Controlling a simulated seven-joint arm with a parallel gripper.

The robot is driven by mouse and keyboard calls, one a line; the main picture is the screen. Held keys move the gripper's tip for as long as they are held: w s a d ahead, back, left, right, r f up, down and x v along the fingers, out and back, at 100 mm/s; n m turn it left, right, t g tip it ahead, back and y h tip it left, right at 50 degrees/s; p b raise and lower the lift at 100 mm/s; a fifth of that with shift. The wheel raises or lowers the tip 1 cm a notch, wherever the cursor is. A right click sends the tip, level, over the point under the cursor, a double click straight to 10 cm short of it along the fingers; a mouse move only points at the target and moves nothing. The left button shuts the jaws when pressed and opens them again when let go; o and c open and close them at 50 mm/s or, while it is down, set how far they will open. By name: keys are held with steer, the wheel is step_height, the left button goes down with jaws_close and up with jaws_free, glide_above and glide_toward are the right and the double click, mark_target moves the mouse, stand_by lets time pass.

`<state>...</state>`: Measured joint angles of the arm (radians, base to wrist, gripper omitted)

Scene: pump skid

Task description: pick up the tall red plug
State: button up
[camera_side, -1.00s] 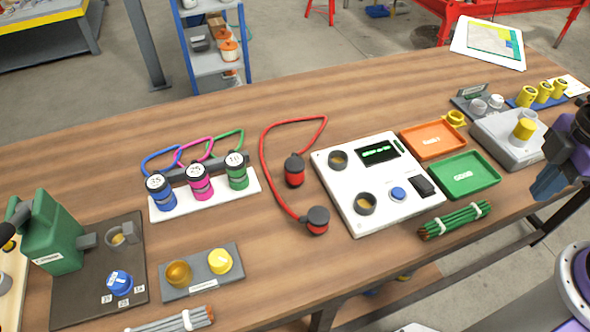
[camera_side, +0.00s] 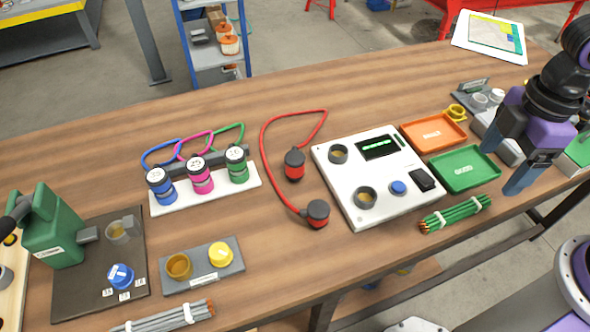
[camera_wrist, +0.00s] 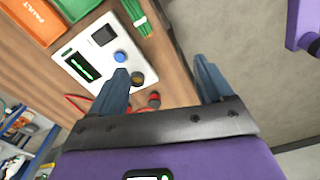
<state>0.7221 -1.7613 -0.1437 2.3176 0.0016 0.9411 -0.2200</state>
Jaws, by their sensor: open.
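Two red plugs with dark grey caps sit on the wooden table, joined by a red cable (camera_side: 264,150). The back red plug (camera_side: 294,165) stands upright; the front red plug (camera_side: 318,214) is nearer the table's front edge. I cannot tell for sure which is taller. My gripper (camera_side: 499,171) is open and empty, above the right end of the table by the green tray, well to the right of both plugs. In the wrist view, my gripper (camera_wrist: 160,68) shows spread fingers, with a small red plug (camera_wrist: 154,99) far off between them.
A white test panel (camera_side: 376,180) lies between my gripper and the plugs. Around it are an orange tray (camera_side: 433,132), a green tray (camera_side: 465,171) and a green cable bundle (camera_side: 455,214). Left are a white rack (camera_side: 205,190) with coloured cylinders and a grey block (camera_side: 202,268).

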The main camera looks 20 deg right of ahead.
steer(key=w+a+f+n, duration=0.1)
steer(key=w+a+n, duration=0.4)
steer(key=w+a, duration=1)
steer(key=n, duration=0.6)
glide_above(294, 170)
steer(key=w, duration=0.1)
step_height(294, 170, down, 7)
steer(key=f, duration=1)
steer(key=shift+w+d+f, duration=0.15)
steer(key=shift+d+f, duration=0.2)
steer(key=shift+d, duration=0.05)
steer(key=shift+w+f, duration=0.15)
steer(key=shift+f, duration=1.35)
steer(key=shift+w+f, duration=0.1)
steer(key=shift+f, duration=1.4)
steer(key=c, duration=1.2)
